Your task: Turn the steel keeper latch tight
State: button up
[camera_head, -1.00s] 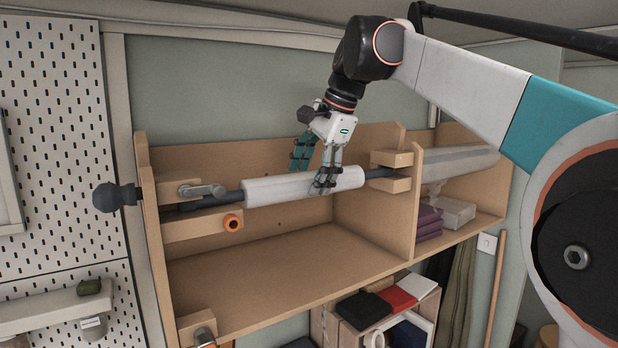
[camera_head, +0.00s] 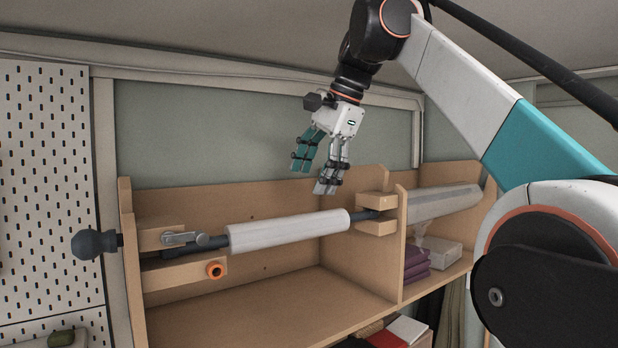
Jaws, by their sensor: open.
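The steel keeper latch (camera_head: 184,238) is a small grey lever on the upper left wooden block (camera_head: 163,234), lying near the dark rod end beside the white roller (camera_head: 289,231). The roller lies across the wooden shelf unit, its ends at wooden blocks on both sides. My gripper (camera_head: 316,181) is open and empty, pointing down above the roller's right half, clear of it. The latch is well to the left of and below my gripper. I cannot tell whether the latch is tight.
A dark round knob (camera_head: 95,244) sticks out left of the shelf. An orange ring (camera_head: 214,270) sits on the lower left block. Purple folded cloths (camera_head: 415,262) and a pale box (camera_head: 440,252) fill the right compartment. The shelf floor (camera_head: 270,310) is bare.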

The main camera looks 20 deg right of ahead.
aim_at(202, 238)
jog(key=k+j+z, duration=0.25)
jog(key=j, duration=0.2)
jog(key=k+j+z, duration=0.3)
jog(key=k+j, duration=0.1)
